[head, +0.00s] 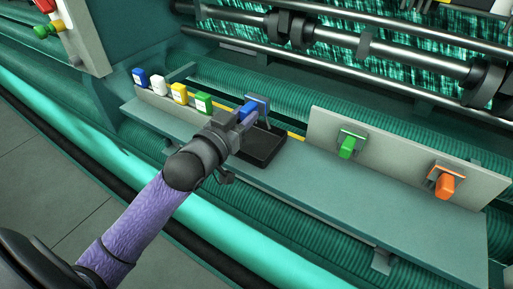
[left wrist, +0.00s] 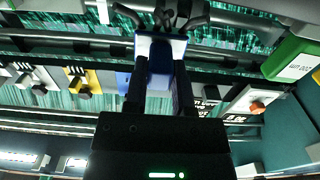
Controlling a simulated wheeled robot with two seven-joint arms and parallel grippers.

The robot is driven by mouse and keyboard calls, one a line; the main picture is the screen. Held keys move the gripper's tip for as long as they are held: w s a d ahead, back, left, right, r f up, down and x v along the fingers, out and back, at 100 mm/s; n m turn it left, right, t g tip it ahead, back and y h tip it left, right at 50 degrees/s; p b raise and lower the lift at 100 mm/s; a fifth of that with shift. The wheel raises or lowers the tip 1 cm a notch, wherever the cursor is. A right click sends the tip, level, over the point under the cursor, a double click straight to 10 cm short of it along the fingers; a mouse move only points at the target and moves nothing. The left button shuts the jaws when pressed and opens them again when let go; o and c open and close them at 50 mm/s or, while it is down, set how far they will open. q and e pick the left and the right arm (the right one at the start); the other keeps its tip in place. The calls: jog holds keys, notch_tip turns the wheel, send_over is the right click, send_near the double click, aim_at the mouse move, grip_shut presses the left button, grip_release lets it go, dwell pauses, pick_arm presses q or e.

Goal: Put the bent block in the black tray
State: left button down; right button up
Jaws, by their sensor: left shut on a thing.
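The black tray (head: 262,148) sits on the grey-green shelf, near its middle. My left gripper (head: 243,115) is shut on a blue block (head: 249,109) with a grey plate-like part at its far end; this appears to be the bent block. The block is above the tray's back left part, and I cannot tell whether it touches the tray. In the left wrist view the block (left wrist: 160,60) is between the two dark fingers (left wrist: 158,92), with a pale edge showing. Its full bend is partly hidden by the gripper. My right gripper is not in view.
A green block (head: 348,146) and an orange block (head: 445,184) are on an upright grey panel (head: 325,130) to the right. Several coloured containers (head: 179,94) stand in a row at the shelf's left. Rollers and netting run behind. The shelf's right front (head: 370,205) is clear.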

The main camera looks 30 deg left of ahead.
pick_arm(q)
notch_tip(320, 180, down, 5)
jog(key=shift+r+b, duration=0.2)
jog(key=shift+b, duration=0.3)
jog(key=shift+f, duration=0.15)
jog(key=shift+c, duration=2.2)
grip_release()
